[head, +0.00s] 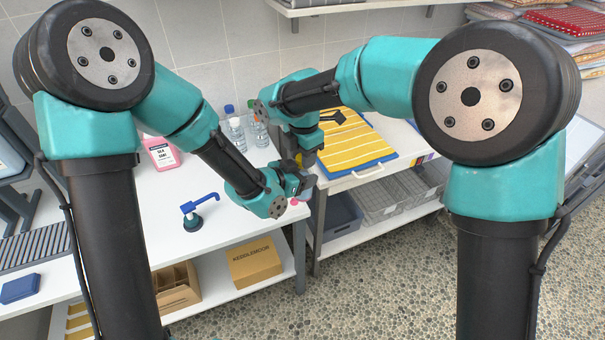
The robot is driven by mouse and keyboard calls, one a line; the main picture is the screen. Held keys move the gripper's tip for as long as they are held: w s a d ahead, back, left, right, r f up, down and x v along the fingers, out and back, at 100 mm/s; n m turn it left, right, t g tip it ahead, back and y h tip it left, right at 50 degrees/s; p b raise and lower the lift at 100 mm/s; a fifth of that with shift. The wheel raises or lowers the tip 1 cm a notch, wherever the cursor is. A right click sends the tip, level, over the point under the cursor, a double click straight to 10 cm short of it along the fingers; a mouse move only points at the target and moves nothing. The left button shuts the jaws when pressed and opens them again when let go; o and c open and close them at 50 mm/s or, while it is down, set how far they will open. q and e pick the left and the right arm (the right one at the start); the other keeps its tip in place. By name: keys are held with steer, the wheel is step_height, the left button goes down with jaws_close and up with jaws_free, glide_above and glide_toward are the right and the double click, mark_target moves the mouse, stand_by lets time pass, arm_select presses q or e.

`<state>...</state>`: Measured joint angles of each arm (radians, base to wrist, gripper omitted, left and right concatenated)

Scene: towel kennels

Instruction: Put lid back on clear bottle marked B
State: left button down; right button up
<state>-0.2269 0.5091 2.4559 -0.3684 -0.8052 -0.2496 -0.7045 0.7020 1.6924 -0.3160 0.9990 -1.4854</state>
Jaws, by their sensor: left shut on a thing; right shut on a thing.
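My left gripper (302,184) and my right gripper (306,160) meet close together above the table's right edge, the right one above the left. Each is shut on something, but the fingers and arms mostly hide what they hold. A small pink spot (294,202) shows at the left gripper. Clear bottles stand behind my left forearm: one with a pale top (236,134) and one with a blue cap (229,110). A bottle with a green cap (258,128) stands to their right, partly behind my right arm. No letter B is readable, and I cannot identify the lid.
A pink container (161,152) with a white label stands at the table's back. A blue-handled tool (194,211) stands on the white table (235,225). A yellow striped towel (350,145) lies on the bench to the right. The table's front middle is clear.

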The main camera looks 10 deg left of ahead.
steer(key=shift+m, duration=0.8)
steer(key=o, duration=1)
steer(key=shift+r, duration=2.25)
steer(key=shift+o, duration=0.4)
